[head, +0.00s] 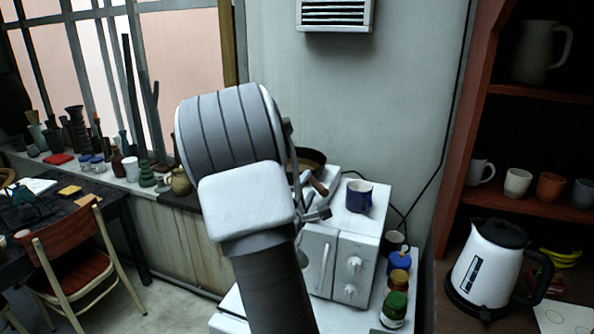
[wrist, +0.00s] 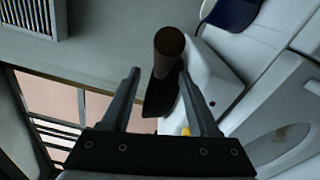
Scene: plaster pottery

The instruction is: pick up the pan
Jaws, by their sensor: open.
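The dark pan (head: 311,155) sits on top of the white microwave (head: 322,260), mostly hidden behind my arm in the head view. Its brown handle (head: 319,187) points toward me. In the wrist view the handle's round end (wrist: 169,41) shows large, with the dark side of the pan (wrist: 160,95) below it. My gripper (head: 316,214) is at the handle, just above the microwave's front edge. In the wrist view the gripper (wrist: 160,73) is open, its two fingers on either side of the handle. I cannot tell whether they touch it.
A dark blue mug (head: 358,197) stands on the microwave, right of the handle. Jars (head: 395,308) stand right of the microwave. A white kettle (head: 490,268) and a wooden shelf (head: 525,208) with mugs are further right. A chair (head: 80,255) and cluttered table are left.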

